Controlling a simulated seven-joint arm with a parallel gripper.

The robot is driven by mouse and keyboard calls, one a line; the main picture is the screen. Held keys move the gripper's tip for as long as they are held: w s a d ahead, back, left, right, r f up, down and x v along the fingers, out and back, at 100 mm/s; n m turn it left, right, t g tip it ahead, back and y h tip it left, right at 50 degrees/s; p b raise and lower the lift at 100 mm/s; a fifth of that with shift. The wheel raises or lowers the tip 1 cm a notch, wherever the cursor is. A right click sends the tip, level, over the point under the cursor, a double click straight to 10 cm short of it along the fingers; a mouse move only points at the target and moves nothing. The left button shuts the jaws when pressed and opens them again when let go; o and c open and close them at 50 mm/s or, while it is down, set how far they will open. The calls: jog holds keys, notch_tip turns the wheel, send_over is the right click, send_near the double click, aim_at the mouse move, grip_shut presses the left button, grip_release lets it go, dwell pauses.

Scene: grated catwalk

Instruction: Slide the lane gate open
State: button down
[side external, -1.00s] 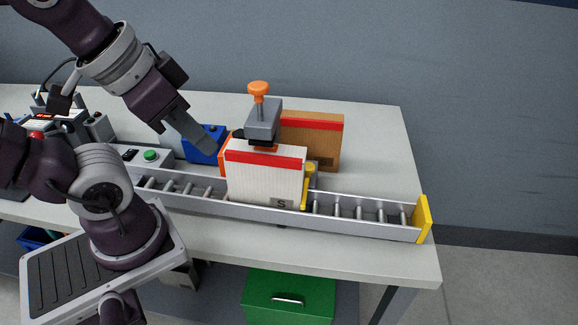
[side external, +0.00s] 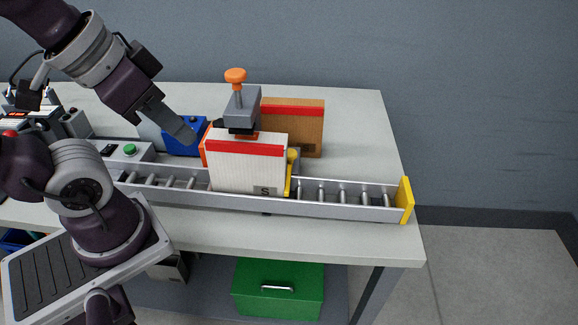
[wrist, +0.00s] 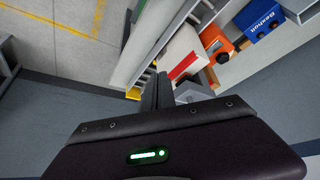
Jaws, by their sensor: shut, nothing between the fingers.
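My gripper (side external: 189,137) is shut and empty, pointing down and right in the side view, near a blue box and an orange part; its depth from them is hard to judge. In the wrist view its dark fingers (wrist: 157,92) are together. A thin yellow plate with a round knob (side external: 291,173), apparently the lane gate, stands upright across the roller lane (side external: 340,207). It is against or close to the right side of a white carton (side external: 247,166) with a red band. The carton hides part of it. My gripper is left of the carton, apart from the yellow plate.
A grey clamp-like part with an orange knob (side external: 236,76) rises above the carton. A brown carton (side external: 305,125) stands behind. The blue box (side external: 183,135) and orange part (side external: 207,145) are left. A yellow end stop (side external: 405,200) closes the lane's right end. Rollers right of the plate are bare.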

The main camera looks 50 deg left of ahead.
jog(key=c, duration=2)
grip_release()
jog(key=o, duration=0.9)
jog(key=shift+g, duration=0.4)
jog(key=w+r, duration=0.2)
jog(key=w, duration=0.1)
jog(key=w+r, duration=0.2)
jog(key=w, duration=0.2)
jog(key=w+d+r, duration=0.1)
jog(key=w+r, duration=0.1)
jog(key=w, duration=0.2)
jog(key=shift+r, duration=0.25)
jog(key=g, duration=0.9)
send_over(291, 152)
jog(key=w, duration=0.3)
notch_tip(291, 152, down, 16)
jog(key=x, duration=0.8)
jog(key=shift+w+f, duration=0.3)
jog(key=shift+f, duration=0.05)
jog(key=shift+c, duration=0.3)
